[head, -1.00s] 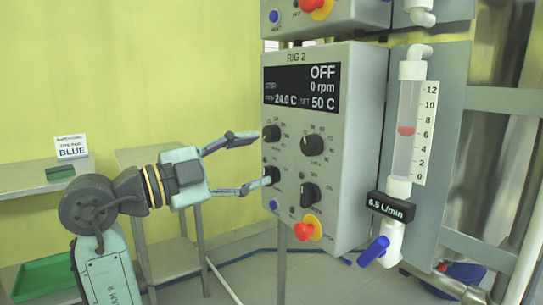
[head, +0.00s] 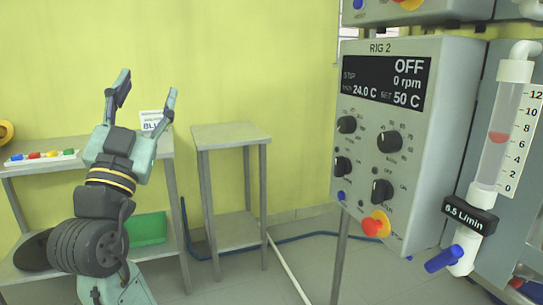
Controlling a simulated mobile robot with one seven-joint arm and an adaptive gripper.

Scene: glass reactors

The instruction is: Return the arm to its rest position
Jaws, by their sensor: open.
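My gripper (head: 146,90) is at the left of the head view, fingers spread and pointing up, with nothing between them. My arm is folded upward and stands in front of the left table. The gripper is well apart from the RIG 2 control box (head: 388,215) at the right.
A left table (head: 50,162) holds a tray of coloured pieces (head: 42,157); a green bin (head: 147,228) is on its lower shelf. A bare small table (head: 231,134) stands mid-view. A flow meter (head: 500,130) with a blue valve handle (head: 443,259) is at the right. A hose (head: 305,237) crosses the floor.

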